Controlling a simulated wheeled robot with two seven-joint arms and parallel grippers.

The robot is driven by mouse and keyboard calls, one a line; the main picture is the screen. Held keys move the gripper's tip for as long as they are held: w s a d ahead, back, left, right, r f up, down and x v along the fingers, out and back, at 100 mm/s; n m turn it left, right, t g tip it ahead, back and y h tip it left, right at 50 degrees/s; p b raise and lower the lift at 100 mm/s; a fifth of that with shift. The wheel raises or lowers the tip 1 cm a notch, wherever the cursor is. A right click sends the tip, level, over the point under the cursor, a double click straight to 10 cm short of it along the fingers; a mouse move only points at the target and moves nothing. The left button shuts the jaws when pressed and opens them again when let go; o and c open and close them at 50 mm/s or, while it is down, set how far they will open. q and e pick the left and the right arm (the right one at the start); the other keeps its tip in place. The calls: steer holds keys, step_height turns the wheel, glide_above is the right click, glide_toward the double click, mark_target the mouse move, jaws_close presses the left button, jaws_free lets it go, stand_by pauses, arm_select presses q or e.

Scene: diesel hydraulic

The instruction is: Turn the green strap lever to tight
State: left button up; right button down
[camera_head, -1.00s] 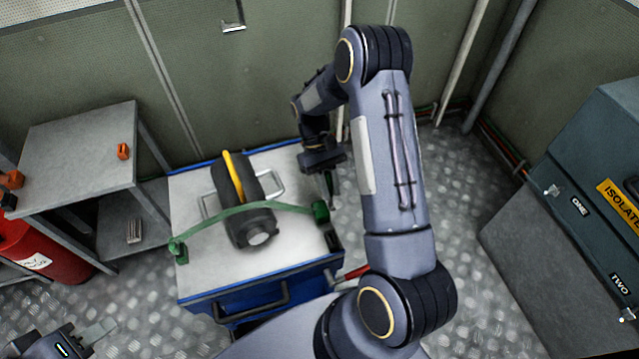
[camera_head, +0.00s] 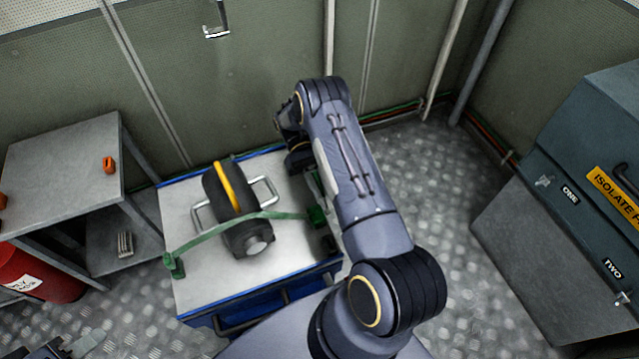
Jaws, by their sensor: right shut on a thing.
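A green strap (camera_head: 215,229) runs across a dark cylinder with a yellow band (camera_head: 231,190) on a blue-edged cart. Its left end is at a green anchor (camera_head: 174,266), its right end at a green ratchet (camera_head: 317,216) at the cart's right edge. My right gripper (camera_head: 315,184) is just behind the ratchet, largely hidden by my own forearm. It is shut on what looks like the green strap lever, of which little shows. My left gripper (camera_head: 82,345) is at the bottom left edge, cut off by the frame, away from the cart; its opening is unclear.
The cart top (camera_head: 200,285) has bare room in front of the cylinder. A grey shelf table (camera_head: 60,160) with an orange item (camera_head: 109,164) and a red cylinder (camera_head: 45,280) stand left. A grey cabinet (camera_head: 590,180) stands right. The wall is close behind the cart.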

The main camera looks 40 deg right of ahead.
mark_target(319, 185)
stand_by(0.3)
steer(key=c, duration=1.4)
jaws_free()
steer(key=shift+o, duration=0.2)
steer(key=shift+r, duration=0.2)
step_height(319, 185, up, 3)
steer(key=p, duration=0.2)
steer(key=shift+f+p, duration=0.1)
steer(key=shift+p, duration=0.25)
steer(key=s+a+r, duration=0.8)
steer(key=s+r, duration=0.1)
steer(key=s, duration=0.2)
steer(key=shift+a+r, duration=0.35)
